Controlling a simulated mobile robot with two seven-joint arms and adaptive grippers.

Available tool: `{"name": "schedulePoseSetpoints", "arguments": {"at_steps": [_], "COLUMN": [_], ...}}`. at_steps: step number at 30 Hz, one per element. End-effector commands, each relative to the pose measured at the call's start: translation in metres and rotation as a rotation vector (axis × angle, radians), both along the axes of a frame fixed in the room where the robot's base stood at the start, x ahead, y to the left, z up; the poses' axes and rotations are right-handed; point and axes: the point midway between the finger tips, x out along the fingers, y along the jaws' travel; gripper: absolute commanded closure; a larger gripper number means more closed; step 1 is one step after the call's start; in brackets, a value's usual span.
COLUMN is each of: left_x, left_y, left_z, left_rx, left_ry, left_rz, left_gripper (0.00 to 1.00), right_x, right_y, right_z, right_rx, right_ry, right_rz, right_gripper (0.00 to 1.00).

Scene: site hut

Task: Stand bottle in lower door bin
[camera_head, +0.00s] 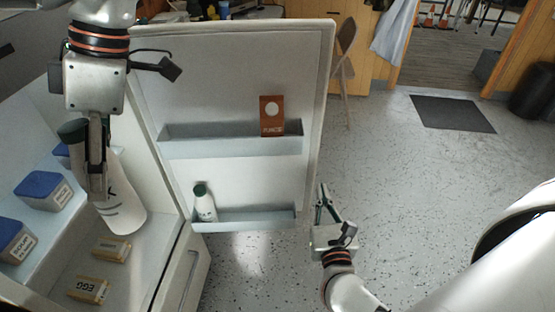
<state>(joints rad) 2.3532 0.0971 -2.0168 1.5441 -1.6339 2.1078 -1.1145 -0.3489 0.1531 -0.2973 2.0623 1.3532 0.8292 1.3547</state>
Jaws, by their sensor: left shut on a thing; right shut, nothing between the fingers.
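A white bottle (124,205) with a dark cap (72,131) is in my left gripper (97,190), tilted, in front of the fridge's inside at the left. The gripper is shut on it and hides part of its side. The lower door bin (262,219) is on the open fridge door, to the right of the held bottle. A smaller white bottle (205,206) with a dark green cap stands at the bin's left end; the rest of the bin looks empty. My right gripper (322,194) is shut and empty, just right of the door's free edge.
The upper door bin (220,146) holds a brown carton (272,116). Blue-lidded tubs (43,190) and small boxes (112,248) sit on the fridge shelves. A folding chair (342,62) stands behind the door. The floor (400,180) to the right is clear around a dark mat (452,113).

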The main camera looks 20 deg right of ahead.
Motion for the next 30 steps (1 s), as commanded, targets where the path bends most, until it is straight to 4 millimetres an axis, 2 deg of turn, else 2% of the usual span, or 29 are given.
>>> {"name": "schedulePoseSetpoints", "arguments": {"at_steps": [12, 18, 24, 30], "left_x": [-0.002, -0.002, -0.002, -0.002], "left_y": [0.0, 0.0, 0.0, 0.0], "left_z": [0.015, 0.017, 0.017, 0.017], "left_rx": [-0.001, -0.001, -0.001, -0.001], "left_ry": [-0.016, -0.019, -0.019, -0.019], "left_rz": [0.0, 0.0, 0.0, 0.0], "left_gripper": [0.95, 0.95, 0.95, 0.95], "right_x": [0.074, 0.103, 0.118, 0.12], "right_y": [-0.029, -0.041, -0.047, -0.048], "right_z": [0.003, 0.002, 0.001, 0.0], "right_rx": [-0.004, -0.003, -0.002, -0.002], "right_ry": [-0.005, -0.002, -0.001, 0.001], "right_rz": [0.0, 0.0, 0.0, 0.0], "right_gripper": [1.0, 1.0, 1.0, 1.0]}}
